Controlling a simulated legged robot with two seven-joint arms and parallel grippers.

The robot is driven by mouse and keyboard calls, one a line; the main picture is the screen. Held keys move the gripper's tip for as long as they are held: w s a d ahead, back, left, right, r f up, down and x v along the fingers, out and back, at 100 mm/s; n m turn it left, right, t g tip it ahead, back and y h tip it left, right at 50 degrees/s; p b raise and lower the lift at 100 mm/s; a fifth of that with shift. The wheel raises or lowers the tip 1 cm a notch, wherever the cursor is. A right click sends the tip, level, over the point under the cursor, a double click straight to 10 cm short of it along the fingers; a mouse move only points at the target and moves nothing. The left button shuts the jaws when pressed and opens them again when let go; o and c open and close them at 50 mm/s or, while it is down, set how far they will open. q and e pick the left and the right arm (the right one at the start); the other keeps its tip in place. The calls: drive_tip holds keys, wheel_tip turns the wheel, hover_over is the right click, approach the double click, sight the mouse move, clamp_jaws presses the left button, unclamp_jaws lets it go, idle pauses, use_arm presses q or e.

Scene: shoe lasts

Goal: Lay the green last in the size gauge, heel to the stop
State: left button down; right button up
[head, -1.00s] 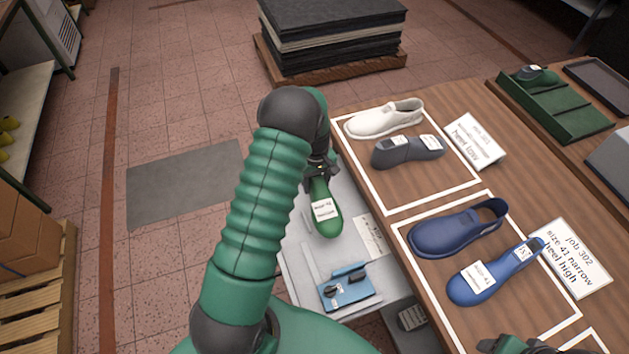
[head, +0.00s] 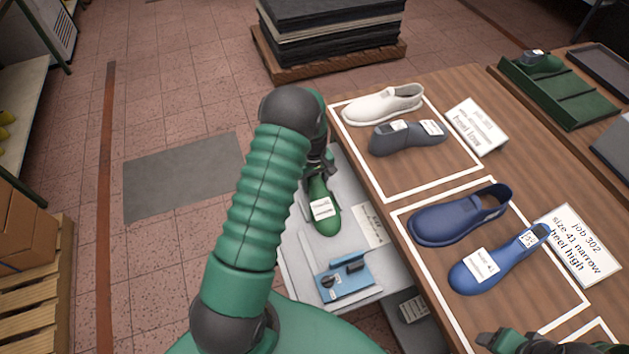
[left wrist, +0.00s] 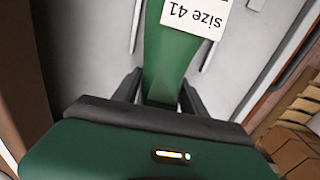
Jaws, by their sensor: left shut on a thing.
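The green last (head: 324,222) hangs from my left gripper (head: 319,170) over a pale grey surface beside the table. Its white label points up, and its toe is towards the bottom of the head view. In the left wrist view the green last (left wrist: 165,65) sits between both fingers, with the label reading size 41. A blue fixture (head: 348,285) with a raised bar and a dark knob lies on the grey surface below the toe; I cannot tell whether it is part of the size gauge. The heel stop is not clear to see. My right gripper (head: 500,342) shows only partly at the bottom edge.
The wooden table (head: 390,185) holds a white shoe (head: 383,104), a grey last (head: 408,137), a blue shoe (head: 460,215) and a blue last (head: 490,268) in white outlines. A green divided tray (head: 560,90) stands at the back right. A small card (head: 370,225) lies beside the green last.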

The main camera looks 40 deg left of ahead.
use_arm(q)
drive_tip(key=shift+a+f, duration=0.2)
drive_tip(key=shift+a, duration=0.1)
drive_tip(key=shift+d, duration=0.15)
drive_tip(key=c, duration=0.5)
unclamp_jaws()
wheel_tip(320, 180, up, 17)
drive_tip(key=shift+s+f, duration=0.1)
drive_tip(key=shift+f, duration=0.05)
